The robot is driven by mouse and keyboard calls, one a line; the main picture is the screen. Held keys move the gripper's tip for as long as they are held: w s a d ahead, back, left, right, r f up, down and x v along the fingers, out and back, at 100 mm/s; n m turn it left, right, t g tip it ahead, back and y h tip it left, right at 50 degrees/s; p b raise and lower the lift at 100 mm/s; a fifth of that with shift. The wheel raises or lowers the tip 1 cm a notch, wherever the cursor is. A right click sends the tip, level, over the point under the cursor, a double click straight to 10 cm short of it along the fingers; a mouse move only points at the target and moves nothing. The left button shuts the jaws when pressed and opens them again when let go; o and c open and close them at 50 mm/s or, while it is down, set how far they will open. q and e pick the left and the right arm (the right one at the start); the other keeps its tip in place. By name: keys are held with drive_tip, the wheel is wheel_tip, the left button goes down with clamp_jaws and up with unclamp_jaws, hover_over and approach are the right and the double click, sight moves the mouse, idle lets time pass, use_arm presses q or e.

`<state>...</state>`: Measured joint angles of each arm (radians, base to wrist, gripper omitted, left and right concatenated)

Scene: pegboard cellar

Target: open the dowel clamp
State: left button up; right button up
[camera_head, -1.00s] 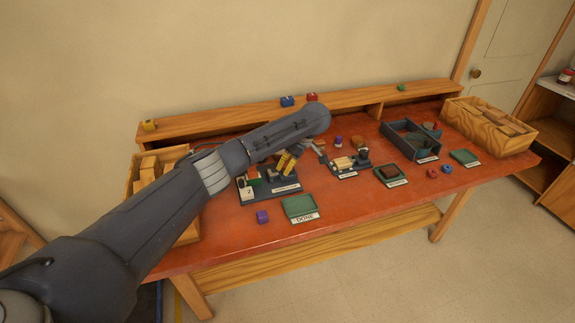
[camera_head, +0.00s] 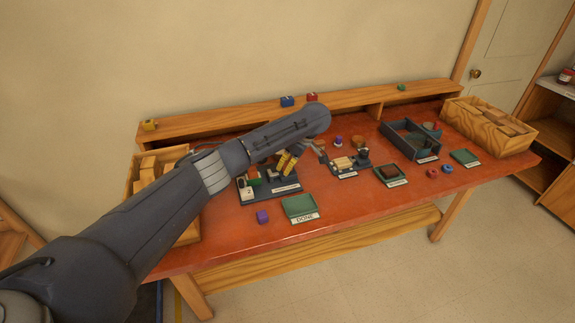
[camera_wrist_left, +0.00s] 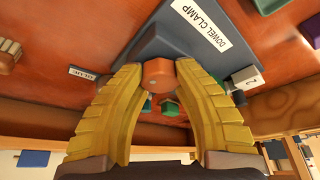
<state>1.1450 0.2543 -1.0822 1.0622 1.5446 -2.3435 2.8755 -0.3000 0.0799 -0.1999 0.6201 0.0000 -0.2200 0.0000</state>
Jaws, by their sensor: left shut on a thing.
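The dowel clamp (camera_head: 270,191) is a dark blue-grey fixture at the left middle of the red bench, with a white label at its front edge. Its base with the "DOWEL CLAMP" label (camera_wrist_left: 204,27) shows in the left wrist view. My left gripper (camera_head: 287,163), with yellow ribbed fingers, is above the clamp. In the left wrist view its fingertips (camera_wrist_left: 159,78) close on both sides of a small orange faceted knob (camera_wrist_left: 159,73) at the clamp's edge. The rest of the clamp's mechanism is largely hidden by the fingers. My right gripper is not in view.
A green DONE tray (camera_head: 299,207) and a purple block (camera_head: 262,217) lie in front of the clamp. Another fixture (camera_head: 349,166) stands to its right. Wooden boxes (camera_head: 487,130) stand at both bench ends. A raised shelf (camera_head: 230,119) runs along the back.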

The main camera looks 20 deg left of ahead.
sight(287, 164)
use_arm(q)
drive_tip(key=shift+a, duration=0.45)
drive_tip(key=o, duration=1.1)
drive_tip(key=shift+c, duration=0.2)
drive_tip(key=shift+o, duration=1.2)
drive_tip(key=shift+d, duration=0.2)
drive_tip(key=v, duration=0.3)
drive_tip(key=shift+d+r, duration=0.2)
drive_tip(key=shift+w+d+r, duration=0.1)
drive_tip(key=shift+d+r, duration=0.35)
drive_tip(key=shift+r, duration=0.2)
drive_tip(key=shift+d+r, duration=0.1)
drive_tip(key=shift+r, duration=0.75)
drive_tip(key=shift+s+v, duration=0.2)
drive_tip(key=shift+v, duration=2.4)
